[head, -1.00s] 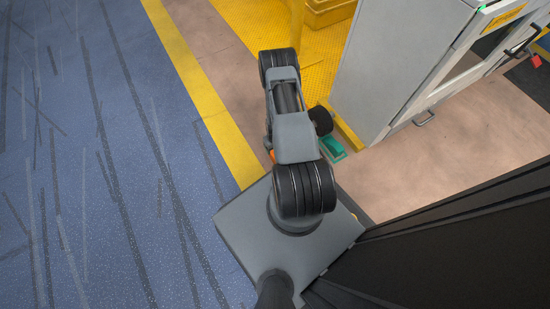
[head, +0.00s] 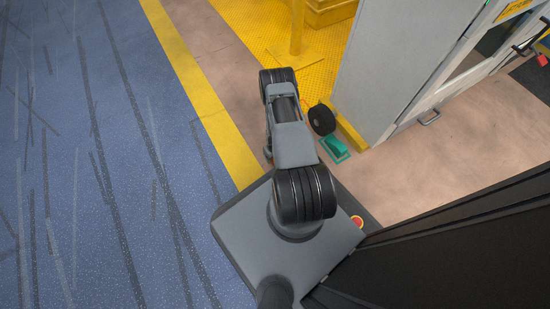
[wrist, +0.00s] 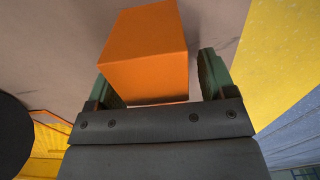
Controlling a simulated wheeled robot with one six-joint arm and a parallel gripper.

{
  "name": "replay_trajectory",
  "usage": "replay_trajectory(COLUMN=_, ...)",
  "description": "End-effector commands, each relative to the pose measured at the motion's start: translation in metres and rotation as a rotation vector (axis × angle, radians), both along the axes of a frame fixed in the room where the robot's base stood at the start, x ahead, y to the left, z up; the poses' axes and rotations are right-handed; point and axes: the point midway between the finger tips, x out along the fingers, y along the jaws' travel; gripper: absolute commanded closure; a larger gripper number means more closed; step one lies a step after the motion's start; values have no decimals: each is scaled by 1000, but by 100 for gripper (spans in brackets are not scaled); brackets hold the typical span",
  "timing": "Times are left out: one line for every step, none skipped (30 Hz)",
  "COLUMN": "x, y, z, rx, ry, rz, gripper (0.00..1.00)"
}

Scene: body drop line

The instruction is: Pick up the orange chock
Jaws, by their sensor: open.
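The orange chock (wrist: 147,50) is a block in the upper middle of the wrist view. It lies on the brownish floor, its near face towards me. My gripper (wrist: 160,72) is open, with one green finger on each side of the chock's near end. A narrow gap shows on the right; on the left the finger and block overlap in the picture, so I cannot tell whether they touch. In the head view my own arm hides the chock and nearly all of the gripper.
A grey cabinet (head: 385,70) stands right of my arm. A green pedal-like object (head: 334,149) lies on the floor by its corner. A yellow post (head: 297,28) rises behind. A yellow stripe (head: 205,100) and open blue floor (head: 90,150) are on the left.

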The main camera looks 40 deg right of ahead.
Motion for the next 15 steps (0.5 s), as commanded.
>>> replay_trajectory(x=0, y=0, z=-1, rx=0, ry=-1, rz=0, gripper=23)
replay_trajectory(x=0, y=0, z=0, rx=0, ry=-1, rz=0, gripper=23)
replay_trajectory(x=0, y=0, z=0, rx=0, ry=-1, rz=1, gripper=23)
replay_trajectory(x=0, y=0, z=1, rx=0, ry=-1, rz=1, gripper=23)
replay_trajectory(x=0, y=0, z=1, rx=0, ry=-1, rz=1, gripper=23)
replay_trajectory(x=0, y=0, z=1, rx=0, ry=-1, rz=1, gripper=26)
replay_trajectory(x=0, y=0, z=1, rx=0, ry=-1, rz=1, gripper=29)
replay_trajectory(x=0, y=0, z=1, rx=0, ry=-1, rz=1, gripper=32)
replay_trajectory(x=0, y=0, z=1, rx=0, ry=-1, rz=1, gripper=36)
replay_trajectory(x=0, y=0, z=1, rx=0, ry=-1, rz=1, gripper=39)
replay_trajectory(x=0, y=0, z=1, rx=0, ry=-1, rz=1, gripper=42)
replay_trajectory(x=0, y=0, z=1, rx=0, ry=-1, rz=1, gripper=45)
replay_trajectory(x=0, y=0, z=1, rx=0, ry=-1, rz=1, gripper=48)
replay_trajectory(x=0, y=0, z=1, rx=0, ry=-1, rz=1, gripper=51)
replay_trajectory(x=0, y=0, z=1, rx=0, ry=-1, rz=1, gripper=55)
